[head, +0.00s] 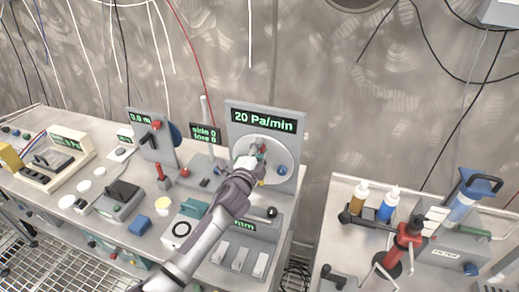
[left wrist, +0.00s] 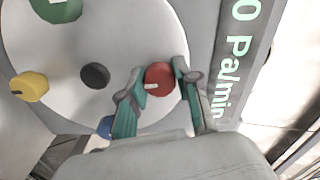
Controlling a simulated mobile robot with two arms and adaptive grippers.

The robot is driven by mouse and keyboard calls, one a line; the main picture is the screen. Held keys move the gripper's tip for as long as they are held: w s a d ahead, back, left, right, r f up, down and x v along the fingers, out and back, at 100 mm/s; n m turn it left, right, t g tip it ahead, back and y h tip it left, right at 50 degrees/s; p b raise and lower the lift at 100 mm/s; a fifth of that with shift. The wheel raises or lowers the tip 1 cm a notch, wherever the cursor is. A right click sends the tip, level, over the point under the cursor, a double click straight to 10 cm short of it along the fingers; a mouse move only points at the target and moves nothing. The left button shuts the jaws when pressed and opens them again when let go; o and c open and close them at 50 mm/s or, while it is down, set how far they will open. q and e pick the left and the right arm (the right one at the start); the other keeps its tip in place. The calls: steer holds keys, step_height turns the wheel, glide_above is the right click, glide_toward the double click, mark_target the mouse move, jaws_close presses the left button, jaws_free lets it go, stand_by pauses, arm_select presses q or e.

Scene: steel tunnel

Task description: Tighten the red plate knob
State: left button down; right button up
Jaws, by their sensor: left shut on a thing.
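The red plate knob (left wrist: 160,78) sits on a round pale plate (left wrist: 95,115) in the left wrist view, with a pale pointer mark on its lower edge. My left gripper (left wrist: 163,86) has one finger on each side of the red knob and is shut on it. In the head view my left gripper (head: 257,158) reaches up to the plate (head: 289,158) under a display reading "20 Pa/min" (head: 264,121), and mostly hides the red knob there. My right gripper is in neither view.
The plate also carries a green knob (left wrist: 58,8), a yellow knob (left wrist: 30,86), a black centre knob (left wrist: 95,75) and a blue knob (left wrist: 105,126). Switches and boxes crowd the bench to the left. A second bench (head: 340,195) with bottles and a red stand (head: 405,245) is right, across a gap.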

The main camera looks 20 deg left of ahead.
arm_select(q)
steer(key=shift+f+m, duration=0.1)
steer(key=shift+m, duration=0.3)
steer(key=c, duration=0.8)
jaws_free()
steer(key=shift+s, duration=0.1)
steer(key=s, duration=1.2)
steer(key=shift+a, duration=0.15)
steer(key=shift+w, duration=0.1)
